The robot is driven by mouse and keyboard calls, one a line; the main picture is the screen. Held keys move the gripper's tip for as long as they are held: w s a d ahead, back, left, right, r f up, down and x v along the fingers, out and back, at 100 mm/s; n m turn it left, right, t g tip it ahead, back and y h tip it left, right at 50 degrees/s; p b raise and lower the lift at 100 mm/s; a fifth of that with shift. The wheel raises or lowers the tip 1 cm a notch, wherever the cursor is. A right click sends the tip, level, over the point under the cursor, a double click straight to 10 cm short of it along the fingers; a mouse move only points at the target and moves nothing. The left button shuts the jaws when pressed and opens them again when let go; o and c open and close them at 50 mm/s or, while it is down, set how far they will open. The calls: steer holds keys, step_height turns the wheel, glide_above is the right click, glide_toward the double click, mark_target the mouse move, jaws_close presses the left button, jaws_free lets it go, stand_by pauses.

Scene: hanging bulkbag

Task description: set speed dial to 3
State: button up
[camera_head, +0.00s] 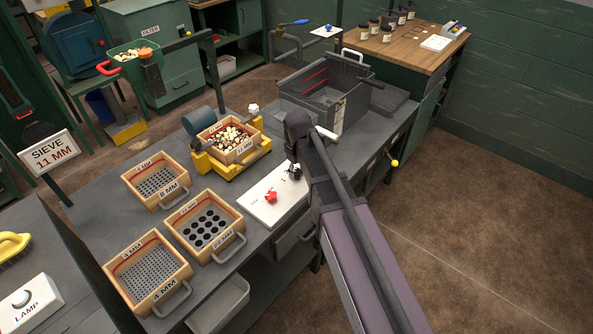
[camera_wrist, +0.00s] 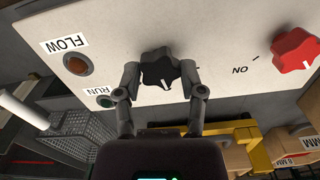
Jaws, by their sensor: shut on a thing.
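The black lobed speed dial (camera_wrist: 160,66) sits on the white control panel (camera_wrist: 215,30) in the wrist view. My gripper (camera_wrist: 160,74) has a finger on each side of the dial and is shut on it. A short white pointer mark shows on the dial, toward the bottom of the wrist view. No scale numbers are readable, so I cannot tell the setting. In the head view the dial (camera_head: 294,173) is at the panel's (camera_head: 264,209) far right corner, partly hidden by my arm.
A red knob (camera_wrist: 297,50) sits beside an ON mark.

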steer(key=m, duration=0.6)
steer(key=shift+m, duration=0.3)
steer(key=m, duration=0.5)
steer(key=shift+w+m, duration=0.1)
steer(key=shift+m, duration=0.2)
steer(key=o, duration=1.1)
steer(key=shift+o, duration=0.2)
